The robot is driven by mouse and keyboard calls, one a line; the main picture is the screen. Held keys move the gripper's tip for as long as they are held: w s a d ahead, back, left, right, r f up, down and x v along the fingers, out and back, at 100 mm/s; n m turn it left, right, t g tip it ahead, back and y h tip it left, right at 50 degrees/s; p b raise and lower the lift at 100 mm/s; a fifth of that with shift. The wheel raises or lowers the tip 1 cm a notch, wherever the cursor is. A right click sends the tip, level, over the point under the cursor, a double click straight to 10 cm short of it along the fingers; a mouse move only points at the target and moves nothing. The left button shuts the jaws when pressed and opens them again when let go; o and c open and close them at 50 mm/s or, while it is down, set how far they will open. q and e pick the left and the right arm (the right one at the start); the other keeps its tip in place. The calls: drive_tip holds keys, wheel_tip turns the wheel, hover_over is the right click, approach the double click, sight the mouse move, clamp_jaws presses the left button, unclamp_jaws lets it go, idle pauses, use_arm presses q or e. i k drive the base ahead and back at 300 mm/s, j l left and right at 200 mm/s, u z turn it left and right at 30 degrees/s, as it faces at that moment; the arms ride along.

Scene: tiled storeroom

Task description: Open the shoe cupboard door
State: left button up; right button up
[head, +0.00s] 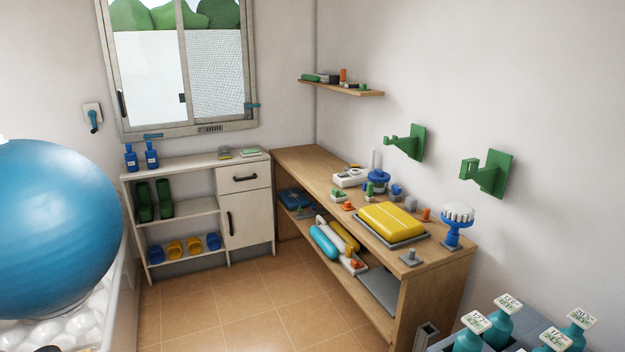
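The shoe cupboard (197,165) is a low white unit under the window at the back. Its left side has open shelves with green boots (154,200) above and yellow and blue shoes (185,247) below. On its right, a cupboard door (250,223) with a dark upright handle (229,223) is shut. Above the door is a shut drawer (244,178) with a dark horizontal handle. Neither gripper is in view.
A wooden bench (440,247) with tools and a yellow case (391,220) runs along the right wall. A large blue ball (55,230) fills the left. Teal bottles (475,325) stand at the lower right. The tiled floor (220,305) before the cupboard is clear.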

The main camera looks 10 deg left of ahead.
sight(247, 216)
drive_tip(key=i+j+u, duration=0.2)
drive_tip(key=i+u, duration=0.25)
drive_tip(key=i, duration=0.65)
drive_tip(key=i+l+u, duration=0.15)
drive_tip(key=i+u, duration=0.3)
drive_tip(key=i, duration=0.6)
